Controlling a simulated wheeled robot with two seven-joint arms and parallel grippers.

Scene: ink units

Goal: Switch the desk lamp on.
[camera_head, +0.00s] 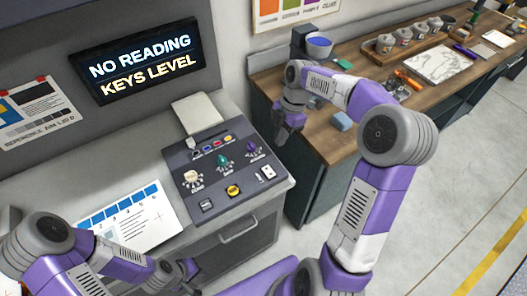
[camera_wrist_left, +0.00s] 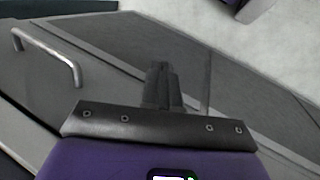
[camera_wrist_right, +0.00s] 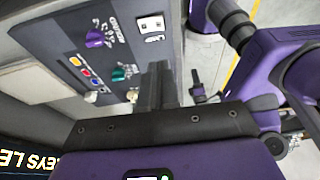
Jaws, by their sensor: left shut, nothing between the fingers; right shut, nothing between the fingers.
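I cannot make out a desk lamp in any view. A dark control panel (camera_head: 179,163) with knobs and switches sits on the grey cabinet; it also shows in the right wrist view (camera_wrist_right: 70,35). A white switch plate (camera_head: 267,172) is at its right edge and shows in the right wrist view (camera_wrist_right: 152,25). I cannot tell what it works. My right gripper (camera_head: 283,138) is shut and empty, just right of the panel; its fingers show in its wrist view (camera_wrist_right: 160,70). My left gripper (camera_head: 178,272) is shut and empty, low before the cabinet; its fingers show in its wrist view (camera_wrist_left: 162,75).
The panel carries cream (camera_head: 193,178), teal (camera_head: 223,163) and purple (camera_head: 252,149) knobs and a yellow button (camera_head: 233,190). A lit sign (camera_head: 140,62) reads "NO READING KEYS LEVEL". A wooden bench (camera_head: 345,60) with cups stands right. A cabinet handle (camera_wrist_left: 45,55) is near my left gripper.

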